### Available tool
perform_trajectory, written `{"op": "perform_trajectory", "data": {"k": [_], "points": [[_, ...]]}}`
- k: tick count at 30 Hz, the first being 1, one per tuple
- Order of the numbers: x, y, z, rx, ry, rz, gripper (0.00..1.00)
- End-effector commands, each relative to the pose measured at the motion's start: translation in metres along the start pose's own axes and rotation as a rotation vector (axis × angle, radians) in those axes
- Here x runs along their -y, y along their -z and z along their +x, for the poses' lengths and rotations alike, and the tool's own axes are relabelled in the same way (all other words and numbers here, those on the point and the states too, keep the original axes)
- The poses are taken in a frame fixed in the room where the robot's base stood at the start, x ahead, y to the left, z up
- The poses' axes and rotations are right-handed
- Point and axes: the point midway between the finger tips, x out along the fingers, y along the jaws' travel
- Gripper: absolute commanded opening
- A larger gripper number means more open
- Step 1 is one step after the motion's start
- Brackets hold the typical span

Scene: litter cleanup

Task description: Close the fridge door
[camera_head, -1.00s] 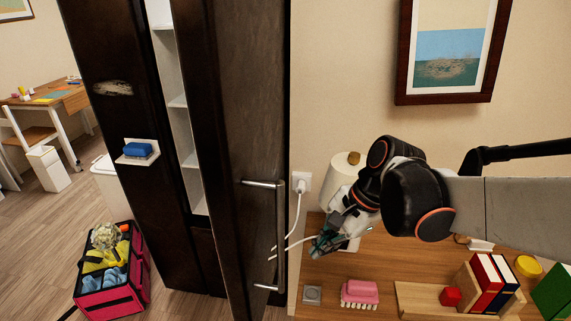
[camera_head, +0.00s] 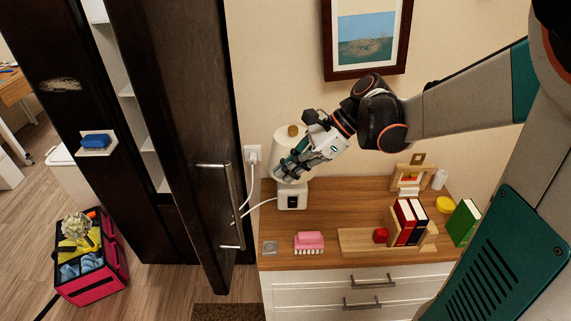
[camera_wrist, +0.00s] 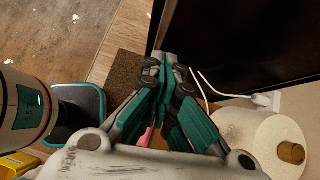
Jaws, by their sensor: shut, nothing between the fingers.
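The tall dark fridge door (camera_head: 180,110) stands ajar at the left of the head view, with pale shelves (camera_head: 135,110) showing in the gap behind it. Its metal bar handle (camera_head: 235,205) is on the door's front. My gripper (camera_head: 283,172) is shut and empty, right of the handle and apart from it, in front of the white appliance on the cabinet. In the wrist view my gripper's fingers (camera_wrist: 170,62) are together, and a dark panel (camera_wrist: 240,45) fills the upper right.
A white cylindrical appliance (camera_head: 287,143) stands close to my gripper, its cord running to a wall socket (camera_head: 253,155). The wooden cabinet top (camera_head: 350,205) holds a pink brush (camera_head: 309,241) and books (camera_head: 407,220). A pink caddy (camera_head: 93,283) is on the floor at left.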

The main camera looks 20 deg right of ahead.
Motion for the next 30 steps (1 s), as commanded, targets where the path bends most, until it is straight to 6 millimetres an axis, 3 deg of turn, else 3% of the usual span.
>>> {"op": "perform_trajectory", "data": {"k": [1,10,18,30], "points": [[0.0,0.001,0.013,0.0,-0.002,-0.002,0.0],[0.0,0.001,0.071,-0.001,-0.001,-0.003,0.0],[0.0,-0.024,0.09,-0.001,-0.001,-0.002,0.0],[0.0,-0.029,0.093,-0.001,0.001,-0.001,0.0]]}}
